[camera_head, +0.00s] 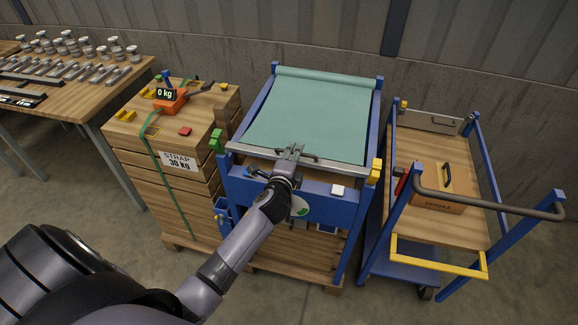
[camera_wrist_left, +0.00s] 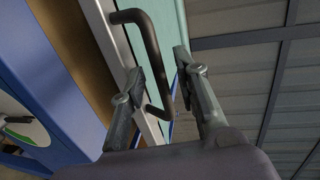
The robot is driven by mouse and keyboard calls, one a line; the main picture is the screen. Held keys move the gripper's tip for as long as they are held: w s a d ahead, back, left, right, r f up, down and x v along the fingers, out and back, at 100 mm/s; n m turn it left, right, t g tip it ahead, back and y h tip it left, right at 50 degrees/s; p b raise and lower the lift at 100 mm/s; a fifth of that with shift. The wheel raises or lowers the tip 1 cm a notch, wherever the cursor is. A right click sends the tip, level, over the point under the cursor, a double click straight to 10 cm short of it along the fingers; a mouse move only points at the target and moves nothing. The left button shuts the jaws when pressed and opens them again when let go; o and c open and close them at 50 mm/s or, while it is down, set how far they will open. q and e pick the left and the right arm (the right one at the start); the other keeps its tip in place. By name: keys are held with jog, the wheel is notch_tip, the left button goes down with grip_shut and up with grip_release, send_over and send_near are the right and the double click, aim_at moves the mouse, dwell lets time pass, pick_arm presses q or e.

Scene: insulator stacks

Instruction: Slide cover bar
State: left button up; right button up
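The grey cover bar (camera_head: 342,171) lies across the front edge of a green sheet (camera_head: 312,112) on the blue-framed stand. Its dark handle (camera_head: 312,157) is partly hidden by my left gripper (camera_head: 290,151). In the left wrist view, the pale bar (camera_wrist_left: 108,38) runs behind the dark handle (camera_wrist_left: 150,48). The two fingers of my left gripper (camera_wrist_left: 158,72) are spread, with the handle showing between them. A gap shows on the handle's right side; contact on the left is unclear. My right gripper is not in view.
A wooden crate stack (camera_head: 170,205) with a green strap and an orange scale (camera_head: 170,102) stands on the left. A blue cart (camera_head: 400,215) carrying a cardboard box (camera_head: 440,190) stands close on the right. A wall (camera_head: 300,45) runs behind.

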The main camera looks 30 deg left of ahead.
pick_arm(q)
jog(key=v, duration=1)
jog(key=shift+s, duration=0.35)
jog(key=s+d+f+n+g+h, duration=0.15)
jog(key=s+f, duration=0.25)
jog(key=f, duration=0.6)
jog(key=s+d+f+n+g+h, duration=0.1)
jog(key=s+f+n+g, duration=0.2)
jog(key=f, duration=0.8)
jog(key=s+d+f+n+g+h, duration=0.15)
jog(key=s+f, duration=0.35)
jog(key=f, duration=0.5)
jog(key=s+f+n+g, duration=0.2)
jog(key=s+f, duration=0.4)
jog(key=s, duration=0.4)
jog(key=s+f+n+g, duration=0.2)
jog(key=s+f, duration=0.4)
jog(key=s, duration=0.5)
jog(key=s+d+f+n+g, duration=0.1)
jog(key=s+f+g, duration=0.3)
jog(key=s, duration=0.7)
notch_tip(320, 180, down, 2)
jog(key=shift+n, duration=0.9)
